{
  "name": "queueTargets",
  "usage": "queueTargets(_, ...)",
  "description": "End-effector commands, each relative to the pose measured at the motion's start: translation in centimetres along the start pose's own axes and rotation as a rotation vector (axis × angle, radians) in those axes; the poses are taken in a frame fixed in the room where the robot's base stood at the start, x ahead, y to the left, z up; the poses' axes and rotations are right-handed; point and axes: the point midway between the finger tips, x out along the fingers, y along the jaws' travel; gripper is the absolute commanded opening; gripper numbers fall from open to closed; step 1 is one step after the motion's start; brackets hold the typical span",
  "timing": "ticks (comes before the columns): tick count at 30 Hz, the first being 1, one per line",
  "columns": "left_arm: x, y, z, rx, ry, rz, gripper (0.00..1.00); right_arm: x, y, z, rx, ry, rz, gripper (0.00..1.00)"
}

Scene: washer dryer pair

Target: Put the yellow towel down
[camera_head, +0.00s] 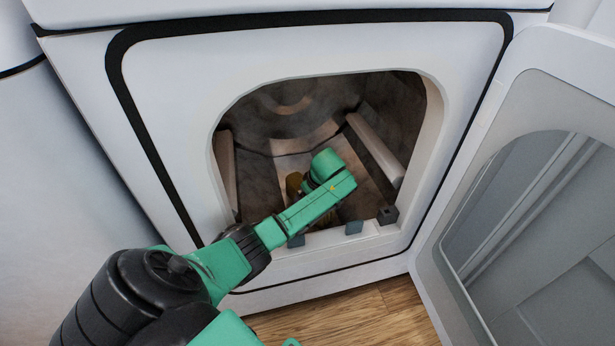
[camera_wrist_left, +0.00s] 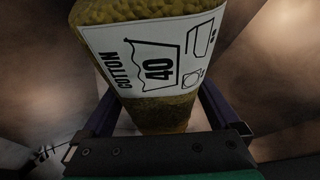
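The yellow towel (camera_wrist_left: 170,112) is a rolled or folded olive-yellow piece with a white label reading "40 COTTON". In the left wrist view it fills the space between the two fingers of my left gripper (camera_wrist_left: 158,100), which are closed against its sides. In the head view my left arm reaches through the open round-cornered doorway into the drum (camera_head: 290,105). A small yellowish part of the towel (camera_head: 293,184) shows beside the green wrist, which hides the fingers and most of the towel. I cannot tell whether the towel touches the drum floor. My right gripper is not in view.
The white machine's front (camera_head: 165,90) surrounds the opening. Its door (camera_head: 545,75) stands open at the right. Paddles (camera_head: 375,150) line the drum, and small dark blocks (camera_head: 354,228) sit on the lower lip. Wooden floor (camera_head: 345,318) lies below.

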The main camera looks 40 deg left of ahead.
Motion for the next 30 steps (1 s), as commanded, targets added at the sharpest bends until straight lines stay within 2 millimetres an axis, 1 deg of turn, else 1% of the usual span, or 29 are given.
queueTargets(8,-0.2,0.0,-0.1,0.000,0.001,0.001,1.00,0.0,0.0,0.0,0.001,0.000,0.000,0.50)
queueTargets(11,-1.9,0.1,-0.2,0.001,0.000,0.003,1.00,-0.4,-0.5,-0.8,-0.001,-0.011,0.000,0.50)
queueTargets(14,-4.5,0.1,-0.3,0.001,-0.001,0.003,1.00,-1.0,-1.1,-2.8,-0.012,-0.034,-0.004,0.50)
queueTargets(15,-5.7,0.1,-0.3,0.001,-0.001,0.004,1.00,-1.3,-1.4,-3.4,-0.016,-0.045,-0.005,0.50)
queueTargets(18,-8.6,0.1,-0.3,0.001,-0.001,0.004,1.00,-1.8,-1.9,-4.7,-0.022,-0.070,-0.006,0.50)
queueTargets(21,-10.7,0.1,-0.2,0.001,-0.002,0.002,1.00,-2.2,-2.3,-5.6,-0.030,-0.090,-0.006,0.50)
queueTargets(25,-12.1,0.1,-0.2,0.001,0.000,0.001,1.00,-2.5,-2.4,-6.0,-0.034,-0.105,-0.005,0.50)
queueTargets(30,-12.3,0.0,-0.1,0.000,0.000,0.000,1.00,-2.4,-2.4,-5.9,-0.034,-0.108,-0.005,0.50)
